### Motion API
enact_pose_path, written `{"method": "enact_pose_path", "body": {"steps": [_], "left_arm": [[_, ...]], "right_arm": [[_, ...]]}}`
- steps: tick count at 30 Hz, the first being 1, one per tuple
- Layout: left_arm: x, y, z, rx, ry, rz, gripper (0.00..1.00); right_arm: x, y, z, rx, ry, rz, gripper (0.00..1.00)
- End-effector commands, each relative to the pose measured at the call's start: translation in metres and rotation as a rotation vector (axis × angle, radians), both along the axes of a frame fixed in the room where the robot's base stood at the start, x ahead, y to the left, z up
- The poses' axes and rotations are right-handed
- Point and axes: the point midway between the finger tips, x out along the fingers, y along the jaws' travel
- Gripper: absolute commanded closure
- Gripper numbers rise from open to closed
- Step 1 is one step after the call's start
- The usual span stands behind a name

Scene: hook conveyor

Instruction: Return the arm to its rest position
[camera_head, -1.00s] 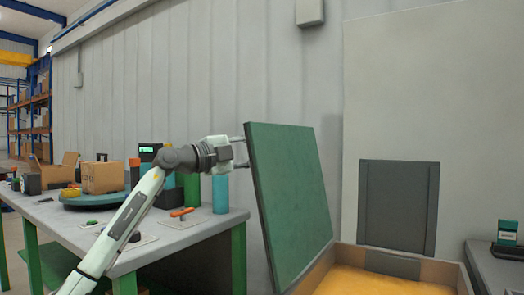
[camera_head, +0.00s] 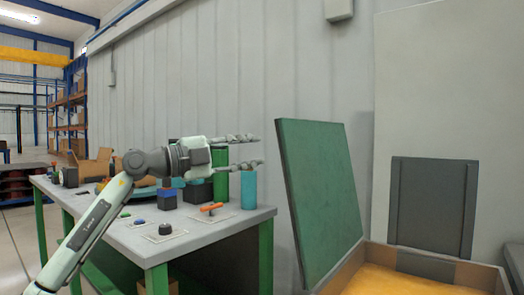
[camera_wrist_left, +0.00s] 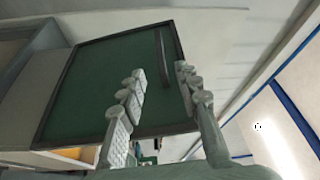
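My left gripper (camera_head: 258,151) is at the centre of the head view, its two fingers spread apart with nothing between them. The fingertips point right, toward the raised green panel (camera_head: 320,195), and a small gap shows between them and its edge. In the left wrist view the open fingers (camera_wrist_left: 160,72) stand in front of the green panel (camera_wrist_left: 90,90), which has a dark handle (camera_wrist_left: 161,55). The panel stands tilted up at the left side of a bin (camera_head: 484,270) with a yellow-orange inside. My right gripper is not in view.
A grey table (camera_head: 130,238) with green legs lies below the left arm. It holds a green cylinder (camera_head: 221,182), a teal cylinder (camera_head: 249,190), a blue-and-black block (camera_head: 167,199), an orange-handled tool (camera_head: 211,207) and cardboard boxes. A dark grey panel (camera_head: 432,205) stands behind the bin.

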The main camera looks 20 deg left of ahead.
Motion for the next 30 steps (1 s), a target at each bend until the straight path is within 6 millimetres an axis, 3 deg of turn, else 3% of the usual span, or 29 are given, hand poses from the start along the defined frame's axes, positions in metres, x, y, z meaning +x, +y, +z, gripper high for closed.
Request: {"method": "enact_pose_path", "body": {"steps": [14, 19, 23, 27, 30], "left_arm": [[-0.001, 0.000, -0.001, -0.003, 0.000, -0.002, 0.67], [0.001, -0.019, -0.026, -0.129, -0.037, -0.052, 0.67], [0.005, -0.020, -0.072, -0.410, -0.075, -0.017, 0.67], [0.015, 0.022, -0.161, -0.713, -0.012, 0.223, 0.67], [0.013, 0.050, -0.231, -0.823, 0.081, 0.410, 0.67]], "right_arm": [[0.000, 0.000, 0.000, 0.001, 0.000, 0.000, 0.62], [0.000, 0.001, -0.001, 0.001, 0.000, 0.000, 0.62], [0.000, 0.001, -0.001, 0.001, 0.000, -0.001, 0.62], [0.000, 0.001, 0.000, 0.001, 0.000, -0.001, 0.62], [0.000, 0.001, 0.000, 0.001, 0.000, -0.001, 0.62]]}}
